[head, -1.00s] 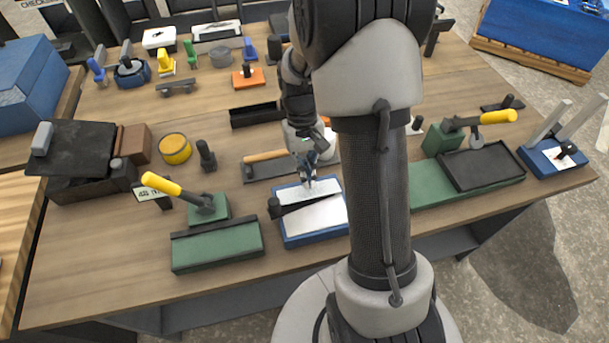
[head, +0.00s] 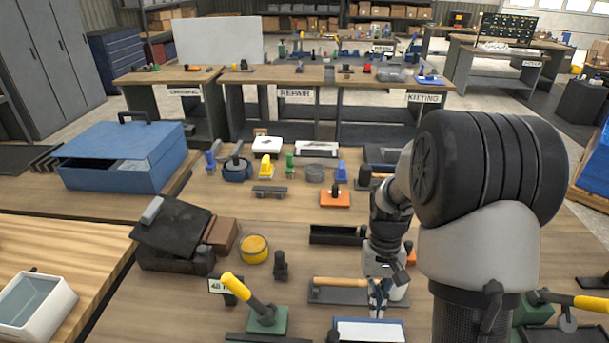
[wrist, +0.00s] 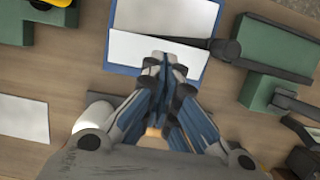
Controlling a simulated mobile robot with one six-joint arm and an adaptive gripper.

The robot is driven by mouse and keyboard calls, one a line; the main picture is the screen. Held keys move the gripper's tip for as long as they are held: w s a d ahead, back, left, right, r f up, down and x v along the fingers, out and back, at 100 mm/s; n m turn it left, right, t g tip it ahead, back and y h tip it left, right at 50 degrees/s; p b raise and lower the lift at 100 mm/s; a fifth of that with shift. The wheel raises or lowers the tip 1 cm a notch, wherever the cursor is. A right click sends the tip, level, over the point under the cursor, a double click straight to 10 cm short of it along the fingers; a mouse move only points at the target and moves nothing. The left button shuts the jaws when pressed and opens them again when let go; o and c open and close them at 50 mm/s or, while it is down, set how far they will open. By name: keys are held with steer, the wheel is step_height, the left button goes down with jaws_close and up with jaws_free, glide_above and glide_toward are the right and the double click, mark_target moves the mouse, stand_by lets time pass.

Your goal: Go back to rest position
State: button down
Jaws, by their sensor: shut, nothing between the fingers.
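My gripper (head: 379,297) is at the end of my arm on the right of the head view, pointing down over the table. Its fingers are shut with nothing between them. In the wrist view my gripper (wrist: 163,62) sits over the near edge of a blue-framed tray with white panels (wrist: 128,48). The same tray (head: 368,331) shows at the bottom of the head view, partly cut off. The height of the fingertips above it is hard to tell.
A wooden-handled tool (head: 340,282) lies in a dark holder beside my gripper. A yellow-handled clamp (head: 246,293) stands left of it. A black open tray (head: 337,235) and a yellow tin (head: 254,249) lie farther back. A blue toolbox (head: 105,160) is at left.

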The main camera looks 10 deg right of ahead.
steer(key=s+a+r+n+t+h+b, duration=0.1)
steer(key=s+a+r+t+b, duration=0.2)
steer(key=r, duration=0.4)
steer(key=s+a+r+n+t, duration=0.1)
steer(key=s+a+r+t, duration=0.1)
steer(key=s+a+r, duration=0.4)
steer(key=s+a+r+n+t+b, duration=0.1)
steer(key=s+a+r+t, duration=0.1)
steer(key=s, duration=0.4)
steer(key=shift+r+t, duration=0.2)
steer(key=shift+t, duration=0.1)
